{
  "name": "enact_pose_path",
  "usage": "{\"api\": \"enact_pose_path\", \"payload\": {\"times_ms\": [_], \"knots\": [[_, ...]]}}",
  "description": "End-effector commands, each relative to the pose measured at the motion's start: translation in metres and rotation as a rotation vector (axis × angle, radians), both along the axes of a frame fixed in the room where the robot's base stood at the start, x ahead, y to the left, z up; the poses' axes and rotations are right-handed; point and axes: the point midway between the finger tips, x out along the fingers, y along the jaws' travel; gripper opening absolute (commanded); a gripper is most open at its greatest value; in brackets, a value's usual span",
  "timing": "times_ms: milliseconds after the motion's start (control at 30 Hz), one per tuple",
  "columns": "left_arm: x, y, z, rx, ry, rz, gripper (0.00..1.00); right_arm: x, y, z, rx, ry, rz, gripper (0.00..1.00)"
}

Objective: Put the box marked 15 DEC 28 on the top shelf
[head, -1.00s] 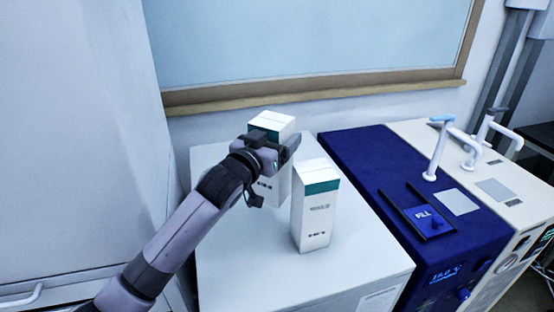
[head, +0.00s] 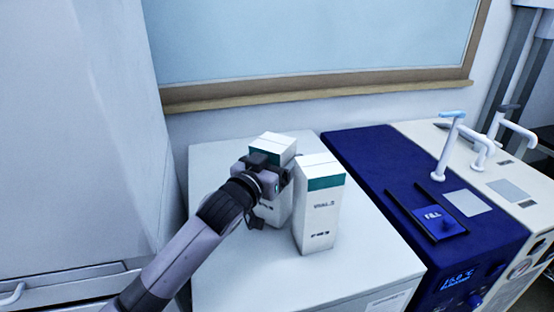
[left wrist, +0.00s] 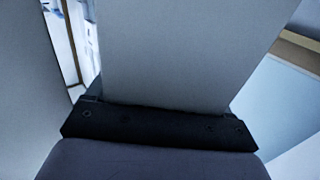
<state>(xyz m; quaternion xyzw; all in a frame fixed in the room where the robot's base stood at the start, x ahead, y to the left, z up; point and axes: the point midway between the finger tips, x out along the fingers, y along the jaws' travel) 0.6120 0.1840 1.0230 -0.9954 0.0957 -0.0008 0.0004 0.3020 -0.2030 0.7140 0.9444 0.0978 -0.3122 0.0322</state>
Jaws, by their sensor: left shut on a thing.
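My left gripper (head: 272,168) is shut on the left one of two white boxes with a green band, gripping it near its top. This held box (head: 276,208) is upright on or just above a white cabinet top (head: 355,275); I cannot tell if it touches. In the left wrist view the held box (left wrist: 190,55) fills the middle as a plain grey face. The other box (head: 318,215) stands upright just to its right, slightly nearer. The print on both is too small to read as a date. My right gripper is out of view. No shelf is recognisable.
A blue unit (head: 375,175) with a fill tray and display stands right of the cabinet top, with a cream unit with white taps (head: 520,190) beyond. A tall white cabinet (head: 80,150) is at the left. A framed window or board (head: 310,45) is behind.

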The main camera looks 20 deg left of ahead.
Motion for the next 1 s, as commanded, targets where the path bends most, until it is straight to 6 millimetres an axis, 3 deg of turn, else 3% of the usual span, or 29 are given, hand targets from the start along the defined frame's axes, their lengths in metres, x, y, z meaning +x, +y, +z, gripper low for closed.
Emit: {"api": "enact_pose_path", "payload": {"times_ms": [67,100,567,1000], "knots": [[0.000,0.000,-0.003,0.000,-0.001,0.000,0.15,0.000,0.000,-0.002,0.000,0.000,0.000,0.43],[0.000,0.000,-0.002,0.000,0.000,0.000,0.91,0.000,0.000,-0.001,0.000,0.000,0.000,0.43],[-0.006,0.002,0.000,0.000,0.001,0.001,0.91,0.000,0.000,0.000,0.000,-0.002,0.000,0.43],[-0.073,0.014,-0.001,0.000,0.001,0.000,0.91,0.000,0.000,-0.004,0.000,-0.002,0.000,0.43]]}}
